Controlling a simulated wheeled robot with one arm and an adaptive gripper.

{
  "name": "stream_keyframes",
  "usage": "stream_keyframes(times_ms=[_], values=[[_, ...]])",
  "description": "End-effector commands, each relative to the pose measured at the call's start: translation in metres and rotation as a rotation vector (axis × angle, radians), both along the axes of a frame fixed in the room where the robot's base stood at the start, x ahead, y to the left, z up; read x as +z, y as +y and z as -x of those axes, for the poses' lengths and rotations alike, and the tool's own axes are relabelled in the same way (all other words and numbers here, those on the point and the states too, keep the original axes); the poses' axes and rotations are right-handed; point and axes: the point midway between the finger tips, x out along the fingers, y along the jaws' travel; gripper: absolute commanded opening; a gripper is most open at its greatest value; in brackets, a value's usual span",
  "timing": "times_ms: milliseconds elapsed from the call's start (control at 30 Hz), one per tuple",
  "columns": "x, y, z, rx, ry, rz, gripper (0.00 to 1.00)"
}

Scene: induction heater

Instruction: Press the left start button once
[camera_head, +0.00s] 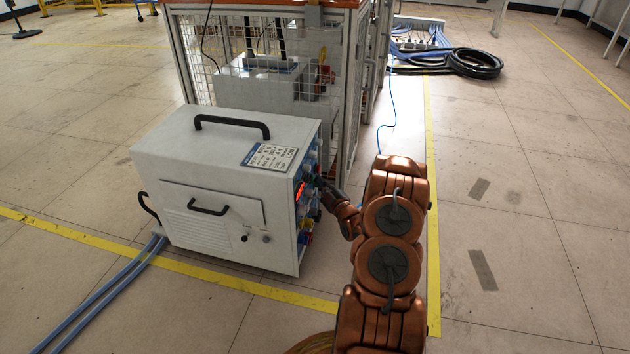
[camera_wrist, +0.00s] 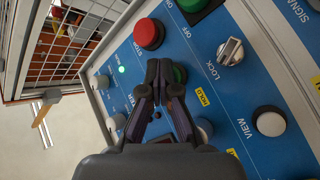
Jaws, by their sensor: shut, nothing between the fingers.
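The heater's blue control panel (camera_wrist: 220,75) fills much of the wrist view, tilted. A green button (camera_wrist: 180,74) sits just behind the tips of my gripper (camera_wrist: 160,70) and is partly hidden by them. My gripper is shut and empty, its tips at or very near this button; I cannot tell whether they touch. A red button (camera_wrist: 149,34) is above the tips, and another green part (camera_wrist: 196,8) is at the top edge. In the head view my gripper (camera_head: 328,188) reaches the right side of the white heater (camera_head: 215,180).
On the panel, a silver lock knob (camera_wrist: 230,51) and a white button (camera_wrist: 269,121) are to the right. A mesh cage (camera_head: 265,65) stands behind the heater. Blue hoses (camera_head: 105,295) lie on the floor at left. The floor at right is mostly clear.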

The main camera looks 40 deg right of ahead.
Motion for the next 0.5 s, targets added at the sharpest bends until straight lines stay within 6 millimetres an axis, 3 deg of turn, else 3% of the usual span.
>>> stream_keyframes(times_ms=[500], values=[[0.0009,-0.0055,0.0085,0.001,0.001,0.0,0.0]])
